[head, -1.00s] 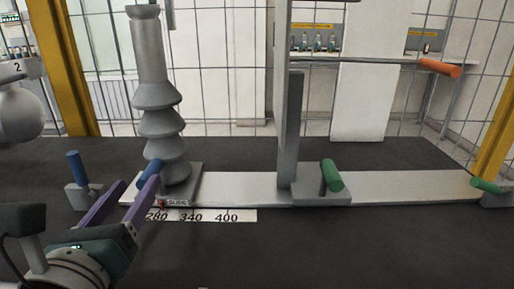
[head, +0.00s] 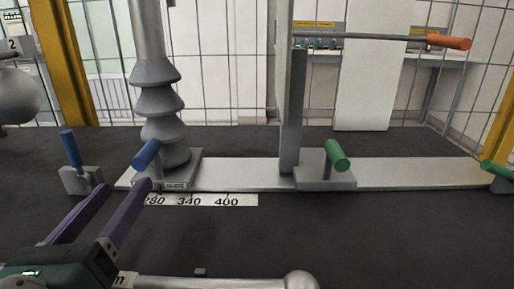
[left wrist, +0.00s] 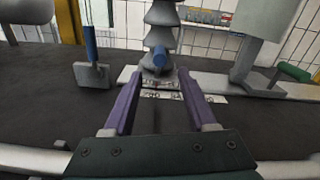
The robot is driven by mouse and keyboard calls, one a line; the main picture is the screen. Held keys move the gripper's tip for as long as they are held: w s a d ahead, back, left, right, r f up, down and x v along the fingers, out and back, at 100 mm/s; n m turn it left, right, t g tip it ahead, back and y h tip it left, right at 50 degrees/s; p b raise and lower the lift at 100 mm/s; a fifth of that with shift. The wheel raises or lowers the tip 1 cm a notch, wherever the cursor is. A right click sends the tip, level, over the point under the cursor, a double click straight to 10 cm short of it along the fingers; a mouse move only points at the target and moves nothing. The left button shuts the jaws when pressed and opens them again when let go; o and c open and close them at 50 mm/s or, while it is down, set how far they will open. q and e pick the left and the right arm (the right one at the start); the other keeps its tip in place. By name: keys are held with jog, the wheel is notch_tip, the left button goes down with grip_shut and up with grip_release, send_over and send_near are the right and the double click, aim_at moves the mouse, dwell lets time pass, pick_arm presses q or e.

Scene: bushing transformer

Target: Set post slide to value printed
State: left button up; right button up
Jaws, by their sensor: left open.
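The grey ribbed bushing post (head: 162,95) stands on a square slide base (head: 180,180) at the left end of a pale rail (head: 240,174). A blue handle (head: 147,154) sticks out from the slide base; it also shows in the left wrist view (left wrist: 159,60). A printed scale (head: 208,200) with 280, 340 and 400 lies along the rail's front; the slide base is near its 280 end. My left gripper (head: 128,190) is open, its purple fingers short of the blue handle. In the left wrist view the handle lies beyond and between the fingertips (left wrist: 158,78). My right gripper is not seen.
A second blue handle (head: 71,149) on a small grey block stands at the left. A grey upright with a green handle (head: 337,155) stands mid-rail. An orange-handled rod (head: 450,43) extends right. The dark table front is mostly clear.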

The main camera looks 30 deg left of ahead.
aim_at(139, 166)
pick_arm(q)
jog(key=x, duration=0.9)
jog(key=shift+w+a+p, duration=0.1)
jog(key=shift+a+p, duration=0.05)
jog(key=shift+p, duration=0.2)
jog(key=shift+c, duration=0.4)
jog(key=shift+r, duration=0.1)
grip_shut()
dwell(0.4)
